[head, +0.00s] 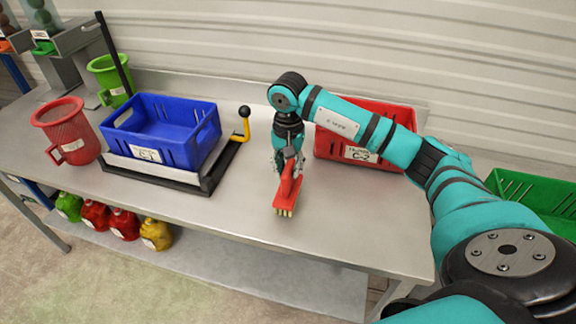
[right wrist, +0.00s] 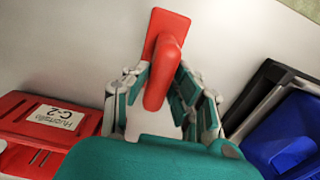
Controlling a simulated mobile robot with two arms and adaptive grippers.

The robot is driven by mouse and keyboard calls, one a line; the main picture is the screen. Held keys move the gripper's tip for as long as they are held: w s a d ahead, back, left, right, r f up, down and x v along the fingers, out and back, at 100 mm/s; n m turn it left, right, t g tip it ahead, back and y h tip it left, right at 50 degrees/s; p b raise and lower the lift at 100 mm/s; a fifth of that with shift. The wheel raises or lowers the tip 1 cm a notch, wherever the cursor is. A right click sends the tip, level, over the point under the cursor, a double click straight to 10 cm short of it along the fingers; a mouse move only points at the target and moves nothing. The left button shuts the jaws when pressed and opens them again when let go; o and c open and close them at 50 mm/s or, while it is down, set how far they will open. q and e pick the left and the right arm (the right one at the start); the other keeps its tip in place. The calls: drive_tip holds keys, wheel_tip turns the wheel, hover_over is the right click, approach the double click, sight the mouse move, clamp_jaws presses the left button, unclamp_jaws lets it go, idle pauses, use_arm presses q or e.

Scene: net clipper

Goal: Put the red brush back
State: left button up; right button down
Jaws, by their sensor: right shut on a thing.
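The red brush (head: 288,194) has pale bristles at its lower end and hangs at the middle of the metal table. My right gripper (head: 289,162) is shut on its handle from above. In the right wrist view the red brush (right wrist: 163,60) stands out between the fingers of my right gripper (right wrist: 160,95). I cannot tell whether the bristles touch the table top. A red crate (head: 362,150) labelled C-2 stands behind my right arm, which hides part of it. My left gripper is not in view.
A blue crate (head: 160,130) labelled C-1 sits on a black-framed stand with a yellow lever (head: 243,128). A red jug (head: 68,132) and green jug (head: 112,80) stand left. A green crate (head: 535,200) is at right. The table (head: 235,205) is clear around the brush.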

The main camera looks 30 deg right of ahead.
drive_tip(key=shift+f, duration=0.35)
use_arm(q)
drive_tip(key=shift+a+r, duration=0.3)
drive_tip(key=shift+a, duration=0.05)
use_arm(e)
drive_tip(key=shift+f, duration=0.2)
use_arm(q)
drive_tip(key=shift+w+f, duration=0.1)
use_arm(e)
drive_tip(key=shift+f, duration=0.1)
drive_tip(key=c, duration=1.6)
unclamp_jaws()
drive_tip(key=shift+f, duration=0.1)
drive_tip(key=o, duration=0.5)
